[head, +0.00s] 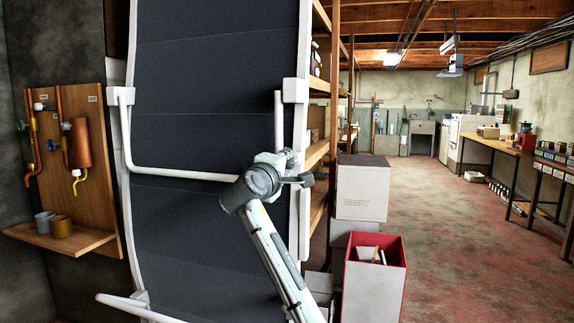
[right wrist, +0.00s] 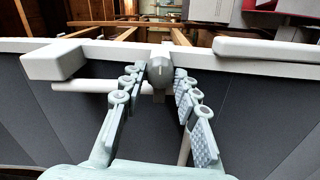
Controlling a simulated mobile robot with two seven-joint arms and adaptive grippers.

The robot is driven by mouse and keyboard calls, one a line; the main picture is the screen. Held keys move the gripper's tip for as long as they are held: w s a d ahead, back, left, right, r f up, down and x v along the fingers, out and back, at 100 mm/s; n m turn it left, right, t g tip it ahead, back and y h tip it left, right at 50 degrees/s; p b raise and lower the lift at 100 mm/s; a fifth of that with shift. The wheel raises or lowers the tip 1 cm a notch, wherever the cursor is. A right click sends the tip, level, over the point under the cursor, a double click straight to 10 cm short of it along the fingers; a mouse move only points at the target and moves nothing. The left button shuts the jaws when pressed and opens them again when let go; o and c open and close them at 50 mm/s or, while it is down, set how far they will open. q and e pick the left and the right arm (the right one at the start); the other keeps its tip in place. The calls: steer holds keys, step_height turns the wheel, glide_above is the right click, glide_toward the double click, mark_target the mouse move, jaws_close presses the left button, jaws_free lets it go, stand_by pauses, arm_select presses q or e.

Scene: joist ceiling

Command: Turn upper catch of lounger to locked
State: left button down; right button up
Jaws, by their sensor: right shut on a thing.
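The lounger (head: 205,90) stands upright on its end, with dark fabric in a white frame. Its white bar (head: 180,173) crosses the fabric. My right gripper (head: 290,160) is at the right rail (head: 297,125) of the frame, below a white joint block. In the right wrist view, my right gripper (right wrist: 160,80) has its fingers on both sides of a rounded grey catch (right wrist: 160,71) on the white rail and is shut on it. The fingers hide part of the catch, and its marking cannot be read. My left gripper is not in view.
A wooden board with copper pipes (head: 72,150) and a shelf with two pots (head: 55,224) is at the left. Wooden shelving stands behind the lounger. White boxes (head: 362,187) and a red-edged bin (head: 375,275) stand at its right.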

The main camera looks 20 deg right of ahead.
steer(key=o, duration=0.8)
steer(key=shift+o, duration=1.7)
steer(key=shift+s+a, duration=0.2)
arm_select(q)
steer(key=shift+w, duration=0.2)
arm_select(e)
steer(key=v, duration=1.1)
steer(key=shift+s, duration=0.2)
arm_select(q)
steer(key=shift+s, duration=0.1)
arm_select(e)
steer(key=shift+a+f, duration=0.1)
steer(key=shift+a, duration=0.1)
